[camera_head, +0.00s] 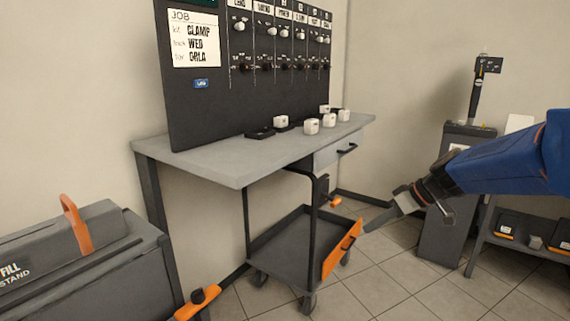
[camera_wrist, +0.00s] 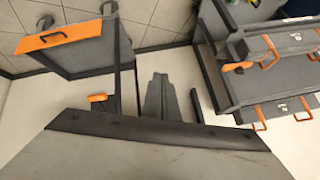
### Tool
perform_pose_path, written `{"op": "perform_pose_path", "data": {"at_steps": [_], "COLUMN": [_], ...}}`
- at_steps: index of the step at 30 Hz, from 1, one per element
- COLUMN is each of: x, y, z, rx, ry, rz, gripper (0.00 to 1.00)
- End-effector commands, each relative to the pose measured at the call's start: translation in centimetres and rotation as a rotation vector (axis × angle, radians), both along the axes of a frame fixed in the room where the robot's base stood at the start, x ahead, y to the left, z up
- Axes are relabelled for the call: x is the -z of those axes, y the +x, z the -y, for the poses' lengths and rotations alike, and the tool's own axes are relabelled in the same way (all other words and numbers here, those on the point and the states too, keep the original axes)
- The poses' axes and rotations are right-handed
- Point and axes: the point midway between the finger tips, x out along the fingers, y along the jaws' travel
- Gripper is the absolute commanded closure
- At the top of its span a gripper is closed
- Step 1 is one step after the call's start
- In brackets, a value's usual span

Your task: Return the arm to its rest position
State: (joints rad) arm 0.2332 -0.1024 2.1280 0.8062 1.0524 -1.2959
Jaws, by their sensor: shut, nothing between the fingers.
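My blue arm (camera_head: 515,160) reaches in from the right edge of the head view. It slopes down and to the left to a dark wrist (camera_head: 440,182). My gripper (camera_head: 372,229) points down-left, shut and empty. In the picture its tip lies just right of the cart's orange edge; I cannot tell whether they touch. In the wrist view, a grey tapered shape in the middle looks like my shut fingers (camera_wrist: 160,95).
A workbench (camera_head: 215,165) with a black board (camera_head: 200,110) stands left of the arm, several white blocks on it. A low cart (camera_head: 285,262) with an orange edge sits below. A dark pedestal (camera_head: 440,230) and shelf (camera_head: 520,258) stand at right. Tiled floor (camera_head: 400,290) lies open in front.

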Motion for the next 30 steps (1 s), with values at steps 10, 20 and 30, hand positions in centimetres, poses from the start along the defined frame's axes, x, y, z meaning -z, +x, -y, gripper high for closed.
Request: {"op": "perform_pose_path", "data": {"at_steps": [10,20,30], "x": [0.4,2.0,4.2], "y": [-11.5,-20.8,-27.8], "z": [-1.0,0.4,3.1], "rx": [0.177,0.403,0.643], "ry": [-0.138,-0.257,-0.326], "rz": [-0.143,-0.194,-0.166], "gripper": [1.00,1.00,1.00]}}
